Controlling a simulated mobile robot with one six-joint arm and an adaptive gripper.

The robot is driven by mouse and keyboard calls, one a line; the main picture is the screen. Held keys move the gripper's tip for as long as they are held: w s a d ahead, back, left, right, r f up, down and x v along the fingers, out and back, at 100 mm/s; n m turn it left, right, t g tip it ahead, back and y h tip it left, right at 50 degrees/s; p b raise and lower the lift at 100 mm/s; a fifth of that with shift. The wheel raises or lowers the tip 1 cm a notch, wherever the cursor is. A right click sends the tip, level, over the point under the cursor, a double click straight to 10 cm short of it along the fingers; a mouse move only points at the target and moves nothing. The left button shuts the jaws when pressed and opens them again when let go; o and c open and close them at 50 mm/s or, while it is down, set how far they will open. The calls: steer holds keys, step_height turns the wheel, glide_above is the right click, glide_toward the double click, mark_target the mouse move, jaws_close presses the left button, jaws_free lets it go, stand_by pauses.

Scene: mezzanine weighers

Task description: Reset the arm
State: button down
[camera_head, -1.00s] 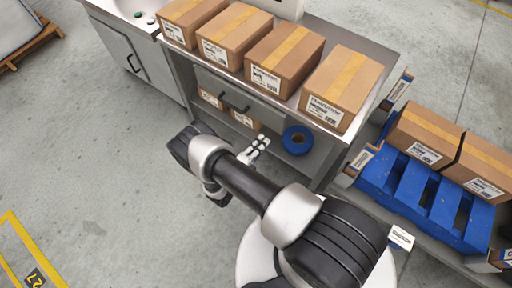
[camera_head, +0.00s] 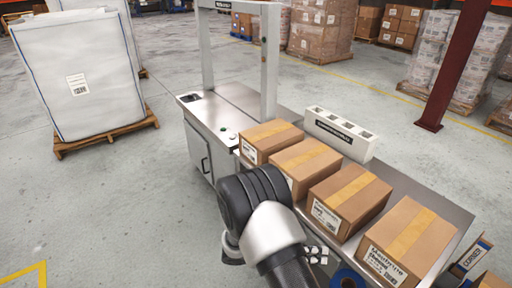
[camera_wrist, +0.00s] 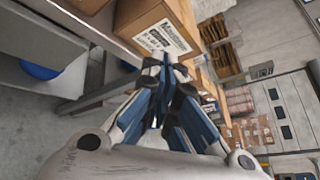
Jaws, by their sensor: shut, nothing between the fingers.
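My gripper (camera_wrist: 167,68) is shut and empty in the wrist view, its blue and dark fingers drawn together. In the head view, only a small light part of my gripper (camera_head: 316,254) shows past my arm, beside the front of the steel table (camera_head: 446,209). A cardboard box (camera_wrist: 146,22) with a white label shows just beyond the fingertips in the wrist view. I cannot tell whether the fingers touch it.
Several taped boxes (camera_head: 345,198) stand in a row on the table. A white slotted holder (camera_head: 341,134) and a grey frame (camera_head: 270,65) stand behind them. A blue roll (camera_head: 346,279) sits below. A white bulk bag (camera_head: 79,75) stands on a pallet at left, with open floor before it.

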steer(key=s+d+r+m+g+y, duration=0.1)
steer(key=s+r+m+g+y, duration=0.1)
steer(key=s+r+m+y, duration=0.4)
steer(key=s+d+r+m+g+y, duration=0.1)
steer(key=s+r+m, duration=0.2)
steer(key=r+m, duration=0.65)
steer(key=s+a+r+m+t+y, duration=0.6)
steer(key=s+r+m, duration=0.4)
steer(key=s+m, duration=0.2)
steer(key=shift+a+r+t+y, duration=0.15)
steer(key=shift+r+t+y, duration=0.2)
steer(key=shift+y, duration=0.55)
steer(key=shift+m, duration=0.25)
